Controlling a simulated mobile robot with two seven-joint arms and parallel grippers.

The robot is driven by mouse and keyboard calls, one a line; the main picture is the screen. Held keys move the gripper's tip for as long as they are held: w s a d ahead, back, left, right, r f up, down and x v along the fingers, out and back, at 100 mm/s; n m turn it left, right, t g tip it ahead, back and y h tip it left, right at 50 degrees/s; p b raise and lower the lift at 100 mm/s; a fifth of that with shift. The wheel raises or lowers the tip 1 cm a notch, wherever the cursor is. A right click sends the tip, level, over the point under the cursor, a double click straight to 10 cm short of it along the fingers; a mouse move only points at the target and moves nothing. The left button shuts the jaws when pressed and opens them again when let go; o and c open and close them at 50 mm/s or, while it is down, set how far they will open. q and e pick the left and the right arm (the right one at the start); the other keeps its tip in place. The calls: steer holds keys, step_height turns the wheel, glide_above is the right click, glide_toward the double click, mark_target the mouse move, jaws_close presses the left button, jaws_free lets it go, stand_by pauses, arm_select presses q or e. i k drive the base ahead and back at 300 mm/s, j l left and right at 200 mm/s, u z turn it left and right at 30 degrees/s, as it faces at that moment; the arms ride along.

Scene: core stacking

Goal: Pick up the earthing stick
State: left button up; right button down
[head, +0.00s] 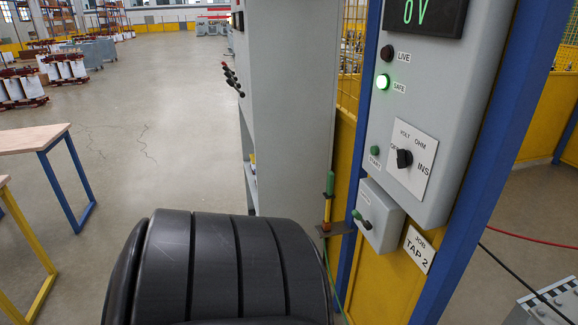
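A thin upright stick with a green top and a yellow-orange lower part, which looks like the earthing stick (330,184), stands right of centre in the head view. Its lower part meets a small brown bracket (340,228) beside the blue post. A thin green cable runs down below the bracket. Whether the stick rests in the bracket or is clipped to it is too small to tell. Neither of my grippers is in view.
A grey control panel (450,110) shows 0 V and a lit green SAFE lamp (383,82). A small grey box (378,215) sits just right of the stick. A tall grey cabinet (290,100) stands behind to the left. Tables are at far left, with open floor between.

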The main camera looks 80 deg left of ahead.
mark_target(329, 195)
steer(key=u, duration=2.15)
steer(key=z, duration=0.45)
steer(key=i+j+z, duration=0.75)
steer(key=j, duration=0.3)
steer(key=i+j+z, duration=0.25)
steer(key=j, duration=0.15)
